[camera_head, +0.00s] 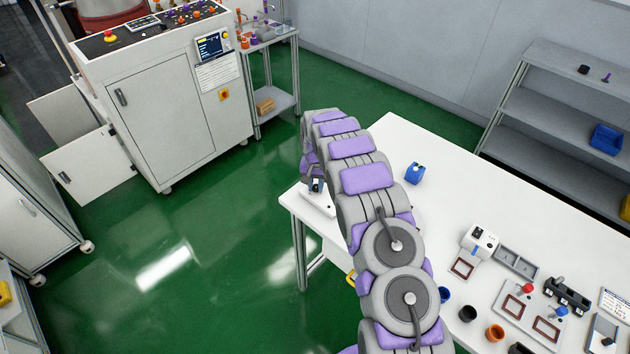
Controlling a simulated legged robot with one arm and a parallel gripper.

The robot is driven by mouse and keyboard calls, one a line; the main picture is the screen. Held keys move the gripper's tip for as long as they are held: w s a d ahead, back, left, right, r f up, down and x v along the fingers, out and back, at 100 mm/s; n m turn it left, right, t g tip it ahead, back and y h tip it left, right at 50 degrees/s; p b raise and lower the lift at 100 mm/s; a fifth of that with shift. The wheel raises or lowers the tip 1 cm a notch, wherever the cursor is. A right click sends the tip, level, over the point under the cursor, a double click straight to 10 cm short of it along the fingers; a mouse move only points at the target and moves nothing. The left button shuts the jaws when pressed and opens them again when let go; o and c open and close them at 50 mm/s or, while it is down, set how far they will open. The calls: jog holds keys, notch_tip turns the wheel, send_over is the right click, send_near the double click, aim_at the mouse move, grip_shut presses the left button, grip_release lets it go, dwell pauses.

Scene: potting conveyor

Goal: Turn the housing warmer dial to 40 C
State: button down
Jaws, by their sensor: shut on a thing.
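My arm reaches over the white table to its far left corner and bends down there. My gripper (316,185) is small and mostly hidden behind my arm. It is down at the top of a low white unit (318,204), which looks like the housing warmer, at the table's left edge. My gripper is shut on what appears to be the warmer's dial. The dial itself, its pointer and its scale are hidden or too small to read, so I cannot tell its setting.
A blue block-like item (414,173) stands on the white table (390,135) right of my arm. Fixtures (515,303), a white device (479,241) and several small cups (495,333) fill the near right. A machine cabinet (175,120) stands at back left; grey shelves (560,85) at right.

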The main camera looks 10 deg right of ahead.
aim_at(316, 186)
jog(key=n+p, duration=0.1)
jog(key=n, duration=0.1)
jog(key=n+p, duration=0.1)
jog(key=n, duration=0.1)
jog(key=shift+w+r+n, duration=0.2)
jog(key=shift+n, duration=0.1)
jog(key=shift+n+p, duration=0.9)
jog(key=shift+n, duration=1)
jog(key=c, duration=0.9)
grip_release()
jog(key=shift+s+f, duration=0.1)
jog(key=shift+f, duration=0.1)
jog(key=shift+c, duration=0.2)
notch_tip(316, 186, up, 17)
jog(key=p, duration=0.1)
jog(key=shift+r, duration=0.2)
